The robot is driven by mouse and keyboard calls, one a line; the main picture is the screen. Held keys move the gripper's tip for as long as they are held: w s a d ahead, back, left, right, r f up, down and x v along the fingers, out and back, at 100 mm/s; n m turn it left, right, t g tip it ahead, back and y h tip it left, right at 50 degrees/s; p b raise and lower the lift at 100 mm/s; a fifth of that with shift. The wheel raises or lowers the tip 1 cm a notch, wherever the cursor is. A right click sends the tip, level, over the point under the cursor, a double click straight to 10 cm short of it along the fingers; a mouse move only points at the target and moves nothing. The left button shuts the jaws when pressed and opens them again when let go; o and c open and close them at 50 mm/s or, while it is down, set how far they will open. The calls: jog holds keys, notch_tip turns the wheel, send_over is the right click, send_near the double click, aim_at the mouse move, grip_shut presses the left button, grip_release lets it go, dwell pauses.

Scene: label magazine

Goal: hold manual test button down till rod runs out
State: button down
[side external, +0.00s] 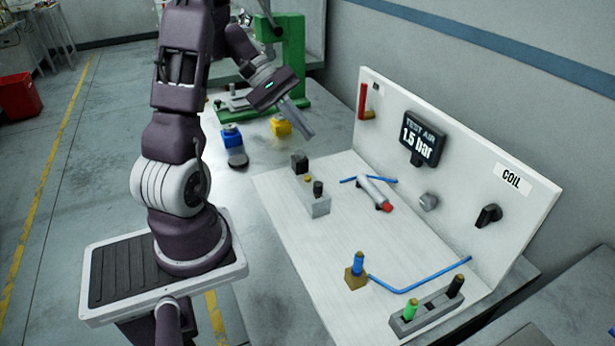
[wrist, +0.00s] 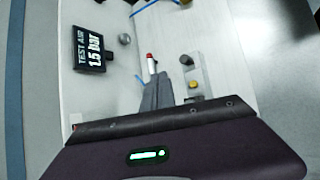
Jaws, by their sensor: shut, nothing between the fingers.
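A grey valve block (side external: 316,207) stands on the white board with a small yellow button (side external: 308,179) and a black knob (side external: 318,187) on top. In the wrist view the yellow button (wrist: 194,85) lies just right of my fingers. A silver cylinder (side external: 373,190) lies on the board beside the block. Its red tip (side external: 387,208) sits close against the body, with little or no rod showing. My gripper (side external: 309,134) is shut and empty, in the air above and behind the block, touching nothing. In the wrist view its fingers (wrist: 155,92) cover part of the cylinder.
The upright panel carries a gauge (side external: 420,138) reading 1.5 bar, a red handle (side external: 363,101) and a black switch (side external: 488,215) under COIL. Blue tubes (side external: 420,280) cross the board. Blue (side external: 232,139) and yellow (side external: 281,127) items and a green press (side external: 292,50) stand behind.

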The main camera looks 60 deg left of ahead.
aim_at(304, 179)
jog(key=shift+f, duration=0.1)
jog(key=shift+f, duration=4.3)
jog(key=shift+f, duration=0.1)
jog(key=shift+f, duration=0.3)
